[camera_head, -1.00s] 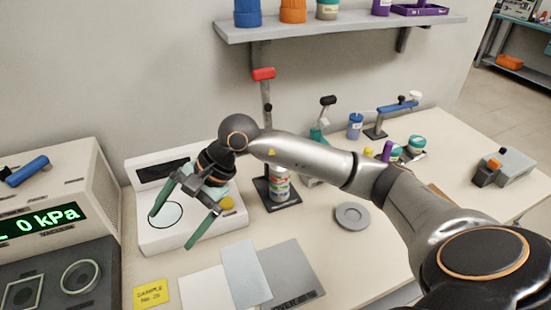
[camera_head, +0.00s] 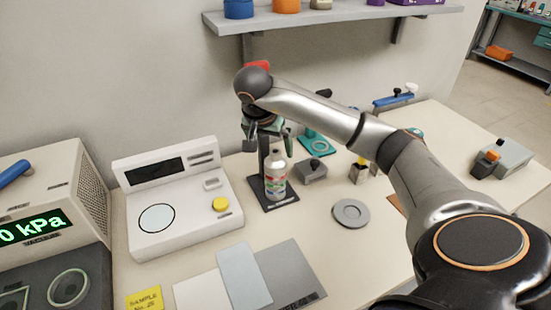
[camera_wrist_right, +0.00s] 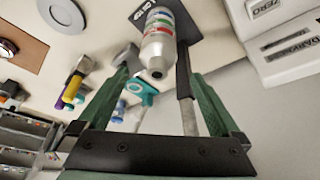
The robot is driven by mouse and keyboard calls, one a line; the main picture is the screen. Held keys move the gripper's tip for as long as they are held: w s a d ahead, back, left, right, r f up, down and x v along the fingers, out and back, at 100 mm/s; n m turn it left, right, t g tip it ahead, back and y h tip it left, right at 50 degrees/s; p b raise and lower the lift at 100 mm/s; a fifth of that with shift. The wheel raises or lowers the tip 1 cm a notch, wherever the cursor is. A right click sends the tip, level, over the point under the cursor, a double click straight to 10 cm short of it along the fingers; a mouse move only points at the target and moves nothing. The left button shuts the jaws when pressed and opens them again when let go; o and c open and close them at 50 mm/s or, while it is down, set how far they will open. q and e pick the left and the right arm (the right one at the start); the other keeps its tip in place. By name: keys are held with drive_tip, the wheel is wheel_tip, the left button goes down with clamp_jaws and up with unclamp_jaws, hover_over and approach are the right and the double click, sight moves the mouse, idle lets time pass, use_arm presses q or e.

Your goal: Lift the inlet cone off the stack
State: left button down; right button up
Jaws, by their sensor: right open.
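The stack (camera_head: 276,185) is a light cylinder with coloured bands, upright on a dark stand base (camera_head: 262,203). The inlet cone (camera_head: 277,159) is its narrowing grey-white top; in the right wrist view the cone (camera_wrist_right: 157,62) shows its dark opening facing me. My right gripper (camera_head: 267,150) is above the stack, pointing down, its fingers around or just above the cone. In the right wrist view the green fingers (camera_wrist_right: 162,75) are apart, one on each side of the cone, with gaps visible. My left gripper is out of view.
The stand's post (camera_wrist_right: 184,70) rises close by the right finger in the wrist view. A white balance (camera_head: 200,215) is left of the stack. A grey block (camera_head: 312,172) and grey disc (camera_head: 351,213) are to its right. A shelf (camera_head: 330,20) hangs above.

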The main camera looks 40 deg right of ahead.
sight(275, 153)
drive_tip(key=x, duration=0.5)
drive_tip(key=shift+d+f, duration=0.25)
drive_tip(key=shift+d, duration=0.05)
drive_tip(key=shift+s, duration=0.1)
drive_tip(key=c, duration=1.5)
